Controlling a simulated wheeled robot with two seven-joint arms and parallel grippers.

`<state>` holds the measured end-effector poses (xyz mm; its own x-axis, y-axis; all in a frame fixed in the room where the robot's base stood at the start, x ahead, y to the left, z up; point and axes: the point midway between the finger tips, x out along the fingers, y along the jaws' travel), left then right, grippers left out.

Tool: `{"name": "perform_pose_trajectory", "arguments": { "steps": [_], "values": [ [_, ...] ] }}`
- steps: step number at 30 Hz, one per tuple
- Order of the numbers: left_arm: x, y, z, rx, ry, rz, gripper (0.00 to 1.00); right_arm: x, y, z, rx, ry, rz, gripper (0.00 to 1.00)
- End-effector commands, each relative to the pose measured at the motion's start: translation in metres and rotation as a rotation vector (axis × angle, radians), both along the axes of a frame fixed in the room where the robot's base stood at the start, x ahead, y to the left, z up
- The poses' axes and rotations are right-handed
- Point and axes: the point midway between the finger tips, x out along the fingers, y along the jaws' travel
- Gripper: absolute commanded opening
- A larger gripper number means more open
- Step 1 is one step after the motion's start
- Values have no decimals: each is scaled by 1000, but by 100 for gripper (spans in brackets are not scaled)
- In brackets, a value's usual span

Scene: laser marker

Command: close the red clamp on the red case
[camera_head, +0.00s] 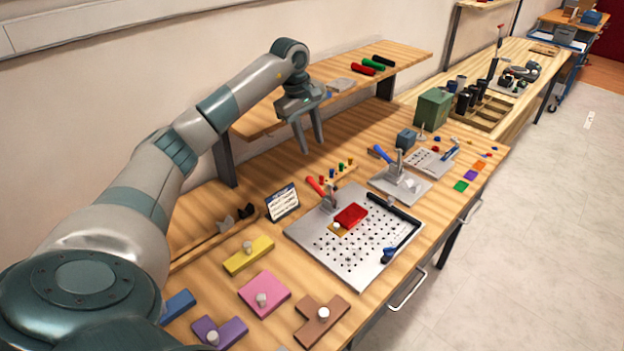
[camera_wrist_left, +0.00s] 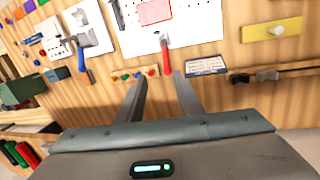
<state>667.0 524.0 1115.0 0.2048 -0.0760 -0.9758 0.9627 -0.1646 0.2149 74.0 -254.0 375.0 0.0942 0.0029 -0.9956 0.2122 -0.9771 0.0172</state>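The red clamp (camera_head: 329,200) stands on the perforated metal plate (camera_head: 372,262), at its back edge. Its red handle (camera_head: 316,187) leans up and back, away from the red case. The red case (camera_head: 351,215) lies on the plate just in front of the clamp. In the left wrist view, the red handle (camera_wrist_left: 166,62) points toward my fingers and the red case (camera_wrist_left: 155,13) is at the top edge. My left gripper (camera_head: 312,148) is open and empty, its fingers pointing down, above and behind the red handle. My right gripper is out of view.
A blue-handled clamp (camera_head: 386,157) stands on a smaller plate to the right. A small sign (camera_head: 282,203) and a rack of coloured pegs (camera_head: 337,174) are close to the red handle. A raised wooden shelf (camera_head: 345,85) is behind my gripper.

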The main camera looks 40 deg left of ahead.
Motion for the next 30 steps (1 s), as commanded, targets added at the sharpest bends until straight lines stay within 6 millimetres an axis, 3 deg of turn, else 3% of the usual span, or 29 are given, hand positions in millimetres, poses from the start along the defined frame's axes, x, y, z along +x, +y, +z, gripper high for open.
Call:
{"name": "perform_pose_trajectory", "arguments": {
  "steps": [4, 17, 23, 30],
  "values": [
    [-8, 19, 6, 45, 31, 7, 33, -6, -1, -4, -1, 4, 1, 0],
    [-8, 19, 4, 45, 34, 8, 33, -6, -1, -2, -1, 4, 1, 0],
    [-6, 18, -8, 44, 35, 8, 33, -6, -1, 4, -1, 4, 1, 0],
    [0, 16, -41, 43, 37, 8, 33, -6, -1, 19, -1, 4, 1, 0]
  ]
}}
